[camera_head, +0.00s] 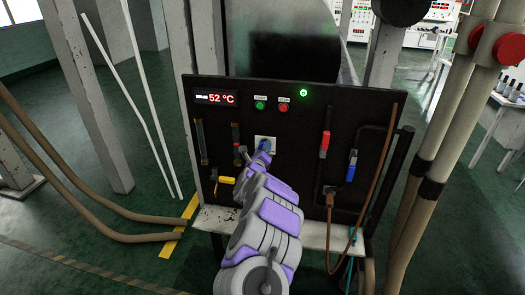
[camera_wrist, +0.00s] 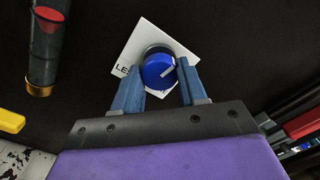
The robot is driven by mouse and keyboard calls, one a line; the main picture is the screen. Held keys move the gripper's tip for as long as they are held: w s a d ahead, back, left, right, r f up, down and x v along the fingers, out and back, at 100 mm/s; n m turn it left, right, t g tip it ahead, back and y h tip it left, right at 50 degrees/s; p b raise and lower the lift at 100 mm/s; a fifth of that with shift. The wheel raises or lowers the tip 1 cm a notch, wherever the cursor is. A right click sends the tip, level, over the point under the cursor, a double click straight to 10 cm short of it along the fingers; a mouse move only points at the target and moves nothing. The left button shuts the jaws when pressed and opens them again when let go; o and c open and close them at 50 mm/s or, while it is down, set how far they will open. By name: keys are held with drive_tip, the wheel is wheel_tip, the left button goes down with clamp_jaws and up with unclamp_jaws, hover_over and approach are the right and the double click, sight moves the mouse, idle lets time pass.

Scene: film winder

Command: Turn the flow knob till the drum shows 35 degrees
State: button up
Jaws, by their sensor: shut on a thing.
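The blue flow knob (camera_wrist: 158,71) has a white pointer mark and sits on a white plate (camera_wrist: 143,38) with partly hidden lettering starting "LE". My gripper (camera_wrist: 160,66) has its two blue fingers on either side of the knob and is shut on it. The wrist appears rolled, as the plate looks tilted in the wrist view. In the head view the knob (camera_head: 264,145) is at the panel's middle, largely behind my gripper (camera_head: 261,154). The red digital display (camera_head: 215,98) at the panel's upper left reads 52 °C.
The black panel (camera_head: 300,125) carries a green button (camera_head: 260,105), a red button (camera_head: 283,107) and a lit green lamp (camera_head: 303,93). Red-handled (camera_head: 324,142) and blue-handled (camera_head: 351,168) levers stand right of the knob. A yellow handle (camera_head: 226,180) is at lower left. A brown cable hangs at right.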

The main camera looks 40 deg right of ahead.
drive_tip(key=m, duration=1.2)
drive_tip(key=shift+f, duration=0.3)
idle(0.4)
drive_tip(key=o, duration=0.9)
drive_tip(key=shift+w, duration=0.1)
drive_tip(key=shift+o, duration=0.8)
drive_tip(key=shift+r, duration=0.1)
drive_tip(key=p+v, duration=0.3)
drive_tip(key=v, duration=1.4)
